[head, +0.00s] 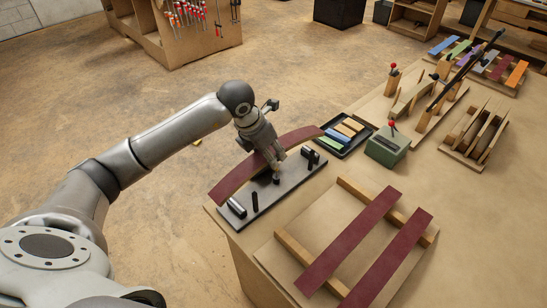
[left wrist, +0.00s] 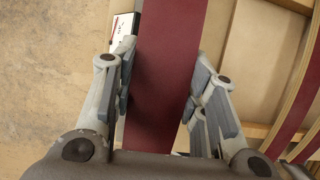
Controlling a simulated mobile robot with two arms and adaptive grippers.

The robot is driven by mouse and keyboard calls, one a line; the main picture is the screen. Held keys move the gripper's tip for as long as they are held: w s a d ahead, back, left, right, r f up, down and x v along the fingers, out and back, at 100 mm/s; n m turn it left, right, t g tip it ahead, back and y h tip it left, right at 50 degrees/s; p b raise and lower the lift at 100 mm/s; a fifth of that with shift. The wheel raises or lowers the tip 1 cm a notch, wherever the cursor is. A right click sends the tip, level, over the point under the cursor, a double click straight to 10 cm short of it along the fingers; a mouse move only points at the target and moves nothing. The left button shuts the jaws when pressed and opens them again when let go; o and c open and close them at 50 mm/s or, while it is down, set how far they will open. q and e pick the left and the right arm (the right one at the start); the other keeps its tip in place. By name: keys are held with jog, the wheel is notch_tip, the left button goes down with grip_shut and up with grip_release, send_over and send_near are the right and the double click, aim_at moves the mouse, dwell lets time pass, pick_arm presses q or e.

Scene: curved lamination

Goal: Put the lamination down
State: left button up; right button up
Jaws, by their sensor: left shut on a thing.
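The curved lamination (head: 232,179), dark red on its face with a tan wooden edge, lies in an arch over the grey metal plate (head: 268,208) at the table's near left corner. My left gripper (head: 273,163) is shut on it near its middle. In the left wrist view the red lamination (left wrist: 165,70) runs between the two fingers of my left gripper (left wrist: 160,90). I cannot tell whether the lamination touches the plate. My right gripper is not in view.
Two flat red strips (head: 350,240) lie across a wooden rack (head: 296,246) on the table. Behind the plate are a tray (head: 358,145) of coloured blocks and a green box (head: 387,151) with a red knob. Wooden forms (head: 475,137) stand farther right. Bare tabletop shows at the right.

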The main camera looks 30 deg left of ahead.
pick_arm(q)
jog(key=shift+w+d+f, duration=0.2)
jog(key=shift+w+f, duration=0.25)
jog(key=shift+f, duration=0.05)
notch_tip(320, 180, down, 4)
jog(key=shift+w+r+p, duration=0.15)
jog(key=shift+r+p, duration=0.05)
jog(key=shift+p, duration=0.7)
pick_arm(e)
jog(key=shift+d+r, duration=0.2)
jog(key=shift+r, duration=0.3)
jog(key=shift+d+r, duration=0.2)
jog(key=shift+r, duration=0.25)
pick_arm(q)
jog(key=shift+f, duration=0.1)
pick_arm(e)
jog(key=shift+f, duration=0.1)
pick_arm(q)
jog(key=shift+f+b, duration=0.55)
jog(key=shift+b, duration=0.2)
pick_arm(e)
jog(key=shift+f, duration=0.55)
